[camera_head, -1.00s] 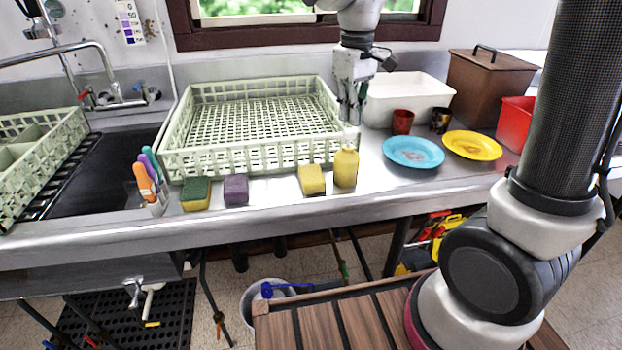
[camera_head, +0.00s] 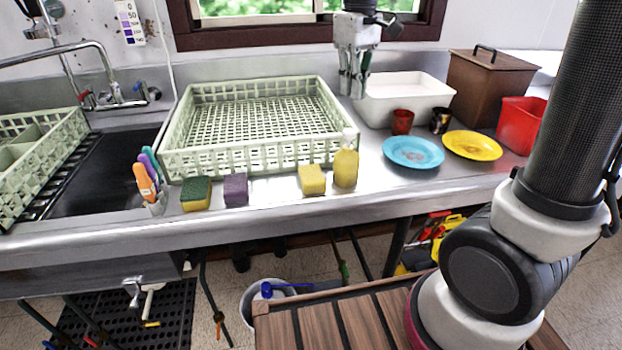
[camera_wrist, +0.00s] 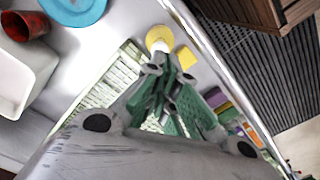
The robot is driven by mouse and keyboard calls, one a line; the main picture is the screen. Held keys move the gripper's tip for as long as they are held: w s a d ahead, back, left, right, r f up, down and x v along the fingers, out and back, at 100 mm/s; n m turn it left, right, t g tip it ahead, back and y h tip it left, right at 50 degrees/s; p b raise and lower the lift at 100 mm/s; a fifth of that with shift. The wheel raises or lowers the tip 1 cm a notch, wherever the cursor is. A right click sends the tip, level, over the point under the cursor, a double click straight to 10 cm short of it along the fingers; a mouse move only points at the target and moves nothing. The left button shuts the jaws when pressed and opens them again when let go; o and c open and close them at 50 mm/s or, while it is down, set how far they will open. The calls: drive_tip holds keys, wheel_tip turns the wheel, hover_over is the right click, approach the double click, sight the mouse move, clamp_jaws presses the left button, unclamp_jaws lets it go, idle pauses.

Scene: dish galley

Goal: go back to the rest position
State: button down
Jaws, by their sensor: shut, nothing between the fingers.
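My gripper (camera_head: 354,92) hangs pointing down above the counter, at the back right of the green dish rack (camera_head: 170,160). Its fingers look close together and hold nothing. In the wrist view the gripper (camera_wrist: 168,95) points toward a yellow bottle (camera_wrist: 159,37) on the counter below. In the head view the bottle (camera_head: 346,168) stands upright in front of the rack's right corner, well apart from the gripper.
Beside the bottle lie sponges: yellow (camera_head: 312,180), purple (camera_head: 235,189) and green-yellow (camera_head: 196,194). A white tub (camera_head: 410,100), two cups, a blue plate (camera_head: 413,152), a yellow plate (camera_head: 472,145), a red bin (camera_head: 522,122) and a brown box (camera_head: 490,85) stand to the right.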

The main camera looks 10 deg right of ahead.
drive_tip(key=s+d+m+t, duration=0.4)
drive_tip(key=s+d+m, duration=0.2)
drive_tip(key=s+d, duration=0.9)
drive_tip(key=s+f, duration=0.1)
drive_tip(key=s, duration=0.3)
drive_tip(key=shift+a, duration=0.1)
idle(1.1)
